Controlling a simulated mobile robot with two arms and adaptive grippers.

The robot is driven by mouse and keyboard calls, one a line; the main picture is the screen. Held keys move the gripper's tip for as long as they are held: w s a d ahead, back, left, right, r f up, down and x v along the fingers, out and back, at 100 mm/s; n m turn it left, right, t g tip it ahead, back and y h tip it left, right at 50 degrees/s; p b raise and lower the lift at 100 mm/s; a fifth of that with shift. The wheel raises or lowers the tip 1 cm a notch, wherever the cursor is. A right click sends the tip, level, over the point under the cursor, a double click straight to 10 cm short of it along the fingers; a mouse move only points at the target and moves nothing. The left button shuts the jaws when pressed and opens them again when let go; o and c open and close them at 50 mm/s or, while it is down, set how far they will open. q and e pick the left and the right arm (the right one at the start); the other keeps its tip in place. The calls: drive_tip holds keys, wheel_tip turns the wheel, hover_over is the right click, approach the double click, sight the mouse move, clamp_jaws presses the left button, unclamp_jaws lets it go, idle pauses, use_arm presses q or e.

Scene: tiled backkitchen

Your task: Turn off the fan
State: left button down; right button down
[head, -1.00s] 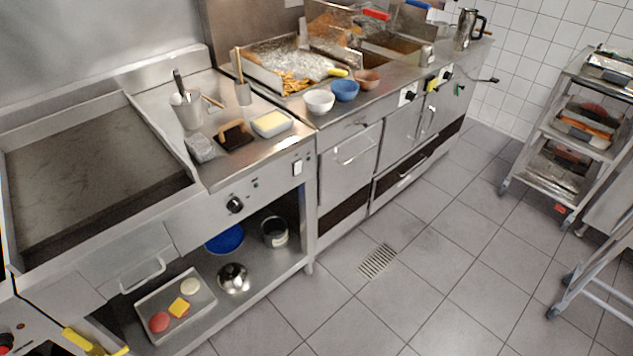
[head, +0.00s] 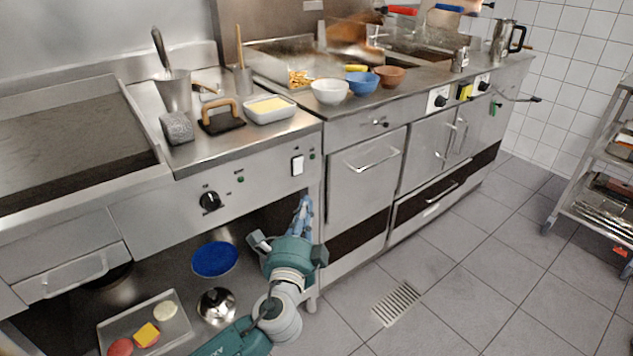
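No fan is clearly recognisable in view. A white rocker switch (head: 297,166) sits on the steel front panel, right of a black rotary knob (head: 210,201). Its on or off position is too small to tell. My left gripper (head: 303,212), teal with grey-blue finger parts, is below the switch and apart from it, in front of the open lower shelf. Nothing is seen held in it, and its finger opening is unclear. My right gripper is not in view.
The counter above holds a white bowl (head: 330,91), a blue bowl (head: 361,83) and a butter dish (head: 269,109). A tray with food pieces (head: 183,337) and a blue plate (head: 214,259) lie on the lower shelf.

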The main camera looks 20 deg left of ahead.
use_arm(q)
drive_tip(key=shift+r, duration=0.25)
approach(303, 170)
drive_tip(key=w+d+r, duration=0.2)
drive_tip(key=d+r, duration=0.1)
drive_tip(key=w+a, duration=0.1)
drive_tip(key=w+a+r, duration=0.1)
drive_tip(key=w+a, duration=0.1)
drive_tip(key=shift+w, duration=0.1)
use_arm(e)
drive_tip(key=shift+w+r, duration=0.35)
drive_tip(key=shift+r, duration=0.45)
